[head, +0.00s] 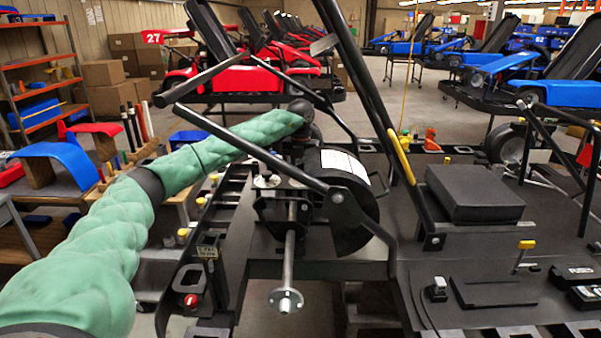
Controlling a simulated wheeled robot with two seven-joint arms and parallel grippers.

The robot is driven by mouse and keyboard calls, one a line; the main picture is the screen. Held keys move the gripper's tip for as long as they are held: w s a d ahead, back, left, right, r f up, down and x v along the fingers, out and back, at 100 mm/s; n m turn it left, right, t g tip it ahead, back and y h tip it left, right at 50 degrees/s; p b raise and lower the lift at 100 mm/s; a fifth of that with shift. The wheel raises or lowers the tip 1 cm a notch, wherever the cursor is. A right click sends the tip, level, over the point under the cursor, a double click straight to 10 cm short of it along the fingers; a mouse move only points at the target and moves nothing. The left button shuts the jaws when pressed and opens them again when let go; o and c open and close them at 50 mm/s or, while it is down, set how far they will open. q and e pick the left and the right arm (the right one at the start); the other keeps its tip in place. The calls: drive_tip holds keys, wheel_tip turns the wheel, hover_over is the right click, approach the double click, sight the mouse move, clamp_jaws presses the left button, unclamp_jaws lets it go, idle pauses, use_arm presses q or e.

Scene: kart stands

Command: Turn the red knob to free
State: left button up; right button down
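A small red knob (191,300) sits low on the black frame of the kart stand, at the lower left of the head view. A black plate with a small label stands just above it. A second small orange-red part (431,141) shows farther back on the deck, too small to make out well. My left arm, in a green sleeve, reaches from the lower left past the knob to the black kart parts. Its dark wrist end (301,112) is well above and beyond the knob, and the fingers cannot be made out. My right gripper is not in view.
Black bars, a wheel (345,205) and an axle (288,255) with a round flange crowd the middle. A black box (473,193) sits on the deck at right. Blue panels (60,163) and shelves (40,85) stand at left. Red and blue karts are behind.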

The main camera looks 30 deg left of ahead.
use_arm(q)
drive_tip(key=shift+r, duration=0.1)
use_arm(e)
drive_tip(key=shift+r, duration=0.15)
use_arm(q)
drive_tip(key=o, duration=1)
drive_tip(key=shift+c, duration=0.2)
drive_tip(key=shift+r, duration=0.35)
wheel_tip(320, 180, up, 6)
drive_tip(key=b, duration=0.2)
drive_tip(key=shift+b, duration=0.3)
drive_tip(key=shift+r, duration=0.5)
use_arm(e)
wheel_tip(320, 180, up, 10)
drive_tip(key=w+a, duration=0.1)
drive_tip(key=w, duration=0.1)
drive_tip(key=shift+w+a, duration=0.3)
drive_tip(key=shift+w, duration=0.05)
use_arm(q)
drive_tip(key=shift+a, duration=0.1)
